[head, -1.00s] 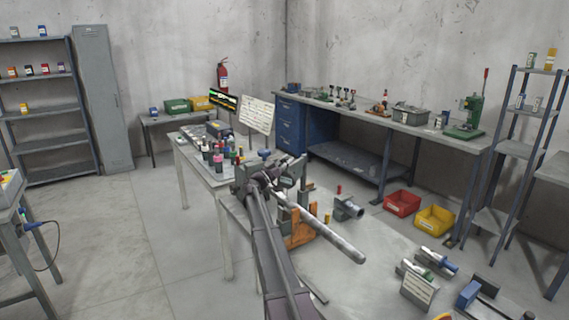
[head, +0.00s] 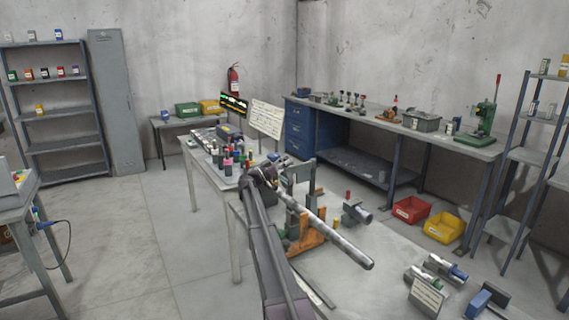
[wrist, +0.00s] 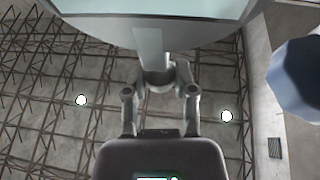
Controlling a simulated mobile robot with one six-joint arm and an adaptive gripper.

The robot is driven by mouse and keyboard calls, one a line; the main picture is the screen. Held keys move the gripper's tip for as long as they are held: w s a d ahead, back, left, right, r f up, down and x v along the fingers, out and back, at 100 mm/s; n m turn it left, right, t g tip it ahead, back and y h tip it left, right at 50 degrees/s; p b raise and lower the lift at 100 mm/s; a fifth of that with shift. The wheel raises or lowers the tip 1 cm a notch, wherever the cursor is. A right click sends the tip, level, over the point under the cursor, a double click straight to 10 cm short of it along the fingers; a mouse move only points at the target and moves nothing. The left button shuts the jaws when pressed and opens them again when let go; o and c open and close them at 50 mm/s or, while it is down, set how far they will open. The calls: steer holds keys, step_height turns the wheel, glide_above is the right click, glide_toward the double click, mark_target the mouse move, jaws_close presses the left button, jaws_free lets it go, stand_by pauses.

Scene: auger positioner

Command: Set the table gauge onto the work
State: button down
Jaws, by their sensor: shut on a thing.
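My gripper (wrist: 158,85) is shut on a grey stem in the wrist view. Above the stem is a wide rounded plate with a pale teal face (wrist: 190,8), which I take to be the table gauge. In the head view, my gripper is small beside the near end of the table, close to a grey and green upright fixture (head: 303,185); its fingertips and the gauge cannot be made out there. A long grey round bar (head: 345,243), perhaps the work, slants across an orange support (head: 306,240). I cannot tell whether the gauge touches anything.
A grey clamp-like block (head: 355,213) and blue-ended tools (head: 445,268) with a card (head: 428,296) sit to the right. Red (head: 411,210) and yellow (head: 443,227) bins are beyond. A blue-grey faceted part (wrist: 298,75) is close at right.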

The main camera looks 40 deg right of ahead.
steer(key=shift+w+d, duration=0.15)
steer(key=shift+d, duration=0.1)
steer(key=shift+c, duration=2)
jaws_free()
steer(key=shift+d, duration=0.15)
